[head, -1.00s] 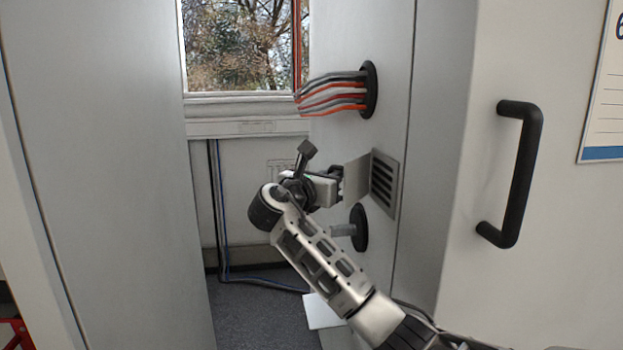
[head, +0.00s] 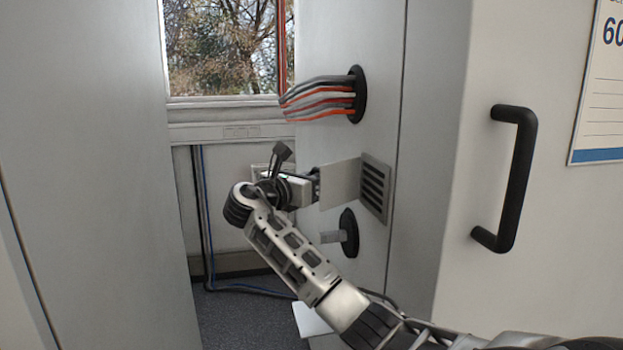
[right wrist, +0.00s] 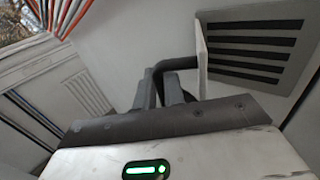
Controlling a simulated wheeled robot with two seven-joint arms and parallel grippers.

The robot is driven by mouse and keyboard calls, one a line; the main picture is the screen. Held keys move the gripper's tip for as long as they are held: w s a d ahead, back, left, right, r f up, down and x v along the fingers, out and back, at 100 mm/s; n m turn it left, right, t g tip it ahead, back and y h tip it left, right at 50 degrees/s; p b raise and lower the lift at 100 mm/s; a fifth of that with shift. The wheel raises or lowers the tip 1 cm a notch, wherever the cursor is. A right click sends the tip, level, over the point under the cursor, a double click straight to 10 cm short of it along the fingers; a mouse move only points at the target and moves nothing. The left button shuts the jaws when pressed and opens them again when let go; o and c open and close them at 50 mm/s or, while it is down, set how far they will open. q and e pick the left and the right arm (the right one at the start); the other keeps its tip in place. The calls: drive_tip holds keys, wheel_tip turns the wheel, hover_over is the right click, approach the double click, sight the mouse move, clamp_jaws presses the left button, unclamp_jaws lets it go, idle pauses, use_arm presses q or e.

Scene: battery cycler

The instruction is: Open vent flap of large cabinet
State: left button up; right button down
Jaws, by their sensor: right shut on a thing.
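The large cabinet (head: 345,45) stands on the right side of the head view. Its slotted vent (head: 375,187) is on the side wall, and the grey vent flap (head: 340,184) stands out from the vent, swung open. The right wrist view shows the flap nearly edge-on (right wrist: 202,58) beside the dark slots of the vent (right wrist: 252,46). My right gripper (head: 313,184) is at the flap's outer side. In the wrist view its fingers (right wrist: 163,88) are shut on the dark bent handle (right wrist: 176,64) of the flap. My left gripper is out of view.
A cable bundle (head: 320,98) comes out of the side wall above the vent. A black round port with a grey stub (head: 348,234) is below it. A black door handle (head: 517,180) sticks out at right. A grey cabinet wall (head: 85,170) bounds the gap at left.

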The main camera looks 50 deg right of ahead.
drive_tip(key=c, duration=1.6)
unclamp_jaws()
drive_tip(key=s+a+b, duration=0.2)
drive_tip(key=a, duration=1.4)
drive_tip(key=shift+b, duration=0.3)
drive_tip(key=shift+w+d+f, duration=0.1)
drive_tip(key=shift+f, duration=0.05)
